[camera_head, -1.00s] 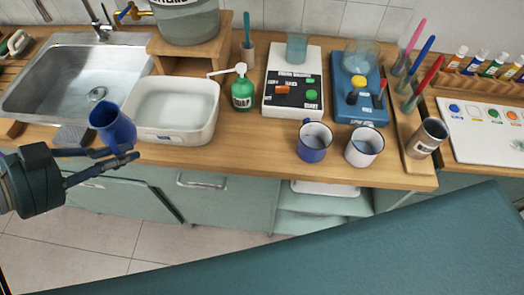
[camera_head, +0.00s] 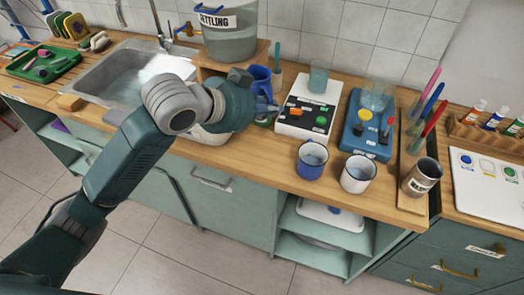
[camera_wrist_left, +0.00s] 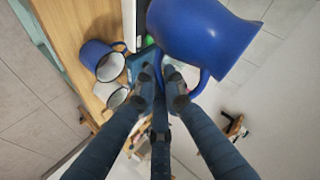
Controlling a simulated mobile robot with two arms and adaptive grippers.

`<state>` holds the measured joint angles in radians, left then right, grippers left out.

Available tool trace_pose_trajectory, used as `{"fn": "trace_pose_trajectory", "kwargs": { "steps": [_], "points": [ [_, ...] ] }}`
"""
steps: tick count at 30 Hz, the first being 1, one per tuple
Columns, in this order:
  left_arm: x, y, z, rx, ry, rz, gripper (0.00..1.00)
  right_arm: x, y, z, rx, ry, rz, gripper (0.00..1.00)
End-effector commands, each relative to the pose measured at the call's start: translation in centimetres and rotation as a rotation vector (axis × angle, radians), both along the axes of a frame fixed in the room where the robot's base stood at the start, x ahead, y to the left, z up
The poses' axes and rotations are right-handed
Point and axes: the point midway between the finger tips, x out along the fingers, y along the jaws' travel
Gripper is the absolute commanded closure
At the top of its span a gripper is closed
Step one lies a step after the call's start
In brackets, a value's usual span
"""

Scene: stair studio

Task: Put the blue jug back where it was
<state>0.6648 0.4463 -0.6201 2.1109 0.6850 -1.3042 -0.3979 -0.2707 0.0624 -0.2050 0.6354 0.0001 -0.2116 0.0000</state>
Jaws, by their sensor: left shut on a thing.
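The blue jug (camera_head: 261,79) shows partly behind my left gripper (camera_head: 266,107) in the head view, above the counter between the wooden stand and the black-and-white panel device. My left gripper is shut on the jug. In the left wrist view the jug (camera_wrist_left: 205,38) hangs at the top, tilted in the picture, with its handle at the fingertips (camera_wrist_left: 163,92) of my left gripper. My wrist hides the jug's lower part in the head view, so I cannot tell whether it touches anything. My right gripper is not in view.
The settling bucket (camera_head: 230,32) stands on a wooden stand behind my wrist. The panel device (camera_head: 308,108) and a blue stirrer device (camera_head: 366,138) stand to the right. A blue mug (camera_head: 311,161), a white mug (camera_head: 358,173) and a grey cup (camera_head: 421,178) line the front edge. The sink is left.

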Motion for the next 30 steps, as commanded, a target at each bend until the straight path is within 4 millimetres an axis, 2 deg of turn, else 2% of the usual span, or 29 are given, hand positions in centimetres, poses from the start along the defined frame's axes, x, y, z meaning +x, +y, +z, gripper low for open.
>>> {"fn": "trace_pose_trajectory", "kwargs": {
  "steps": [2, 4, 6, 9, 14, 19, 23, 30],
  "points": [
    [0.5, -0.6, 0.2, 0.0, 0.002, 0.011, 1.0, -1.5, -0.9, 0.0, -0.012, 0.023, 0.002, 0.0],
    [0.6, -0.8, -0.6, 0.0, 0.007, 0.017, 1.0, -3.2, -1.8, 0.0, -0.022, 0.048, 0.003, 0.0],
    [0.6, -0.9, -2.0, -0.001, 0.012, 0.019, 1.0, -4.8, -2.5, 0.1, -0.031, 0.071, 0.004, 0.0],
    [0.5, -0.8, -4.6, -0.001, 0.015, 0.018, 1.0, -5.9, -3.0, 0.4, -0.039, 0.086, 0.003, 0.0],
    [0.4, -0.8, -8.9, -0.001, 0.014, 0.017, 1.0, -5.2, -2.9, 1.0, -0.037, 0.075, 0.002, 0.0],
    [0.5, -0.8, -12.9, -0.001, 0.01, 0.018, 1.0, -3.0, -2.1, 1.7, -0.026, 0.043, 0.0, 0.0],
    [0.5, -0.9, -14.8, -0.002, 0.007, 0.016, 1.0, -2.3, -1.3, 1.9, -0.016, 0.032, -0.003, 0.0],
    [0.4, -0.9, -17.3, -0.001, 0.008, 0.015, 1.0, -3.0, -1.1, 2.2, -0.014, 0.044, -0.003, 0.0]
  ]
}}
